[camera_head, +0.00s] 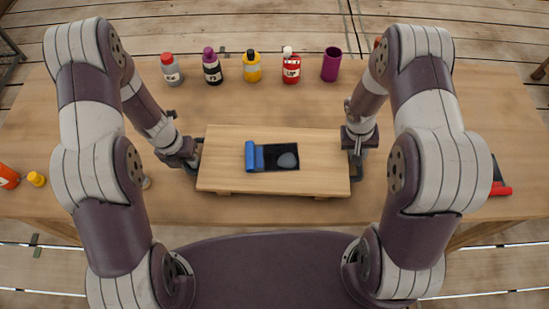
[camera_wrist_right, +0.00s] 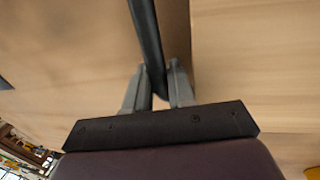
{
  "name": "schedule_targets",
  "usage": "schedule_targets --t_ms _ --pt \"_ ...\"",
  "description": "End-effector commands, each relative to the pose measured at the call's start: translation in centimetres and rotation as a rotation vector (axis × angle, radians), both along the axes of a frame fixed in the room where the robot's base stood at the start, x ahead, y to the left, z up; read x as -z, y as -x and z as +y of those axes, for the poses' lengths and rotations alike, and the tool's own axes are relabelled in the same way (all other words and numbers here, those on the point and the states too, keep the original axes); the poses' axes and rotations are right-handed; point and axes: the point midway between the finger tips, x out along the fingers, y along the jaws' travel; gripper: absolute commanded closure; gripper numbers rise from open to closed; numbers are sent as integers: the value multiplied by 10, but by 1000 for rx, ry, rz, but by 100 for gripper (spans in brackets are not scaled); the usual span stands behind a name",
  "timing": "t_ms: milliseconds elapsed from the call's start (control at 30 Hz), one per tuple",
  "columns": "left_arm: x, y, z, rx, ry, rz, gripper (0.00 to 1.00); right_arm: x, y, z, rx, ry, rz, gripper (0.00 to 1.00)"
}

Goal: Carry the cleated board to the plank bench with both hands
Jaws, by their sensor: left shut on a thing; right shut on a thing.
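The cleated board (camera_head: 325,160) is a pale wooden board with small cleats showing under its front edge. It lies level in front of me in the head view, over the wooden table. A blue roll (camera_head: 251,157) and a dark tray (camera_head: 282,156) with a grey oval in it rest on the board. My left gripper (camera_head: 199,158) is shut on the board's left end. My right gripper (camera_head: 354,166) is at its right end. In the right wrist view, my right gripper (camera_wrist_right: 160,88) is shut on a dark bar at the board's edge. I cannot tell a separate plank bench.
Several bottles, among them a red one (camera_head: 291,68) and a yellow one (camera_head: 252,67), stand with a purple cup (camera_head: 331,65) along the table's far side (camera_head: 225,105). An orange bottle (camera_head: 8,177) and a yellow cap (camera_head: 36,179) are at far left. A red-handled tool (camera_head: 501,190) lies right.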

Motion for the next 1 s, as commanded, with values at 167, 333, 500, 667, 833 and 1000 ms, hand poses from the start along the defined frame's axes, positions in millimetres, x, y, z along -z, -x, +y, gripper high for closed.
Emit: schedule_targets --t_ms 167,333,500,667,833,1000 --pt "0 0 0 0 0 -1 100 -1 -1 0 0 0 -2 100" --pt "0 0 0 0 0 -1 100 -1 -1 0 0 0 -2 100" --pt "0 -1 0 0 0 -1 100 -1 -1 0 -1 0 -3 100" --pt "-4 -1 0 1 -1 -2 100 -4 -2 0 0 1 -4 100" --pt "-21 -1 0 1 0 -2 100 -21 -1 0 0 1 -4 100" --pt "-45 -1 0 1 0 -2 100 -46 -1 0 0 0 -3 100"
